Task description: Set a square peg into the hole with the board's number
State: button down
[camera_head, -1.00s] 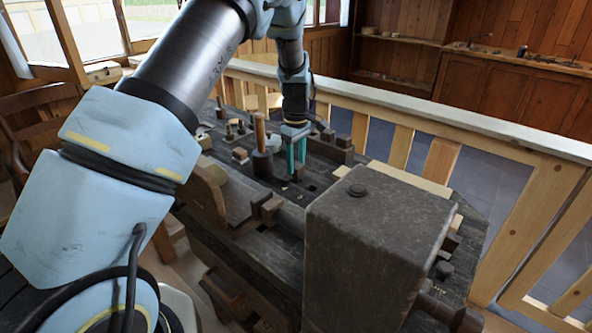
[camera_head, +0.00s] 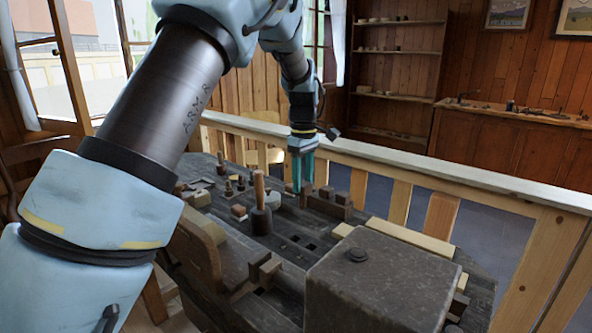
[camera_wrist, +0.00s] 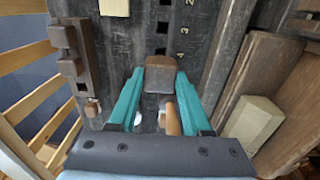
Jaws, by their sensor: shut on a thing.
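My gripper (camera_wrist: 158,103) has two teal fingers closed on a brown square peg (camera_wrist: 159,75), seen in the wrist view with its top between the fingertips. In the head view my gripper (camera_head: 303,178) is above the dark workbench, and the peg is hard to make out there. A row of dark square holes (camera_wrist: 160,27) runs along the bench board beyond the peg. The numerals 2, 3 and 4 show beside these holes. The holes also show in the head view (camera_head: 309,246), in front of and below my gripper. The peg is apart from them.
A handled mallet-like tool (camera_head: 261,218) stands left of the holes. A dark stepped block (camera_head: 328,203) stands behind them. A large dark box (camera_head: 385,285) fills the near right. A pale railing (camera_head: 400,178) runs behind the bench. A cream block (camera_wrist: 255,121) lies at right in the wrist view.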

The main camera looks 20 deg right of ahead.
jog(key=s+d+f+b, duration=0.1)
jog(key=s+f+b, duration=0.2)
jog(key=f, duration=1.1)
jog(key=shift+s+d+f+b, duration=0.2)
jog(key=shift+f+b, duration=0.2)
jog(key=shift+b, duration=1.35)
jog(key=shift+f, duration=0.25)
grip_release()
dwell(0.4)
notch_tip(320, 180, up, 8)
jog(key=p, duration=0.6)
dwell(0.5)
